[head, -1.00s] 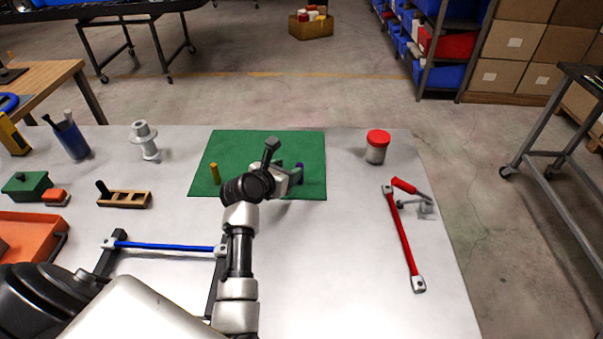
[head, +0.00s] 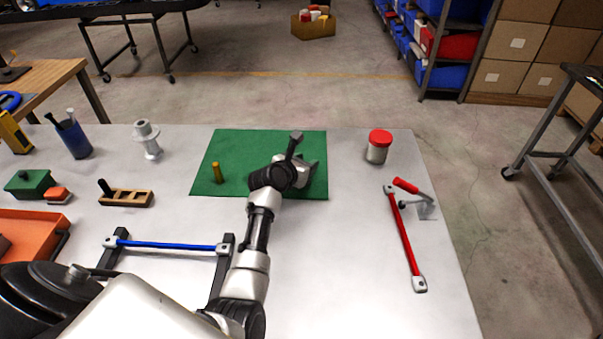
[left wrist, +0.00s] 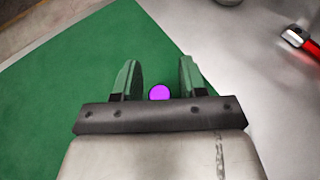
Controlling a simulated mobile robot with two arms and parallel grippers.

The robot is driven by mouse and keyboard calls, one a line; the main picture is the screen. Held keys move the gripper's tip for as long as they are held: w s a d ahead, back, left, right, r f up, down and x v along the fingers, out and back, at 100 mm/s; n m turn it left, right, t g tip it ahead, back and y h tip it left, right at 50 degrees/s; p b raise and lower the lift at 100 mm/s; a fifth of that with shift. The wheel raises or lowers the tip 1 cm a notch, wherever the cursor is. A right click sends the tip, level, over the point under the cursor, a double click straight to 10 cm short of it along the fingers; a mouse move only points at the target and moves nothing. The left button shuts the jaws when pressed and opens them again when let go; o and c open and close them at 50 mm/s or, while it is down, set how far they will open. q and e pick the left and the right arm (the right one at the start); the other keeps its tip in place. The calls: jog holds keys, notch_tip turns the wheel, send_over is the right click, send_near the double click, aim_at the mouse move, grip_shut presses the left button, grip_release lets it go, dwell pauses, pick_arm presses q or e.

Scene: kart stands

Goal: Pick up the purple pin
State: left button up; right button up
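The purple pin (left wrist: 159,92) shows in the left wrist view as a round purple top, between the two fingers of my left gripper (left wrist: 160,80). There is a gap between the pin and each finger, so the gripper is open around it. In the head view my left gripper (head: 309,168) is over the right part of the green mat (head: 250,145), and the pin is hidden behind it. An orange-yellow pin (head: 217,173) stands upright on the left part of the mat. My right gripper is in neither view.
A red-lidded jar (head: 378,147) stands right of the mat. A red bar (head: 405,240) lies on the right of the table. A blue bar on black supports (head: 165,245) is at front left.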

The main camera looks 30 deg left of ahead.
pick_arm(q)
grip_shut()
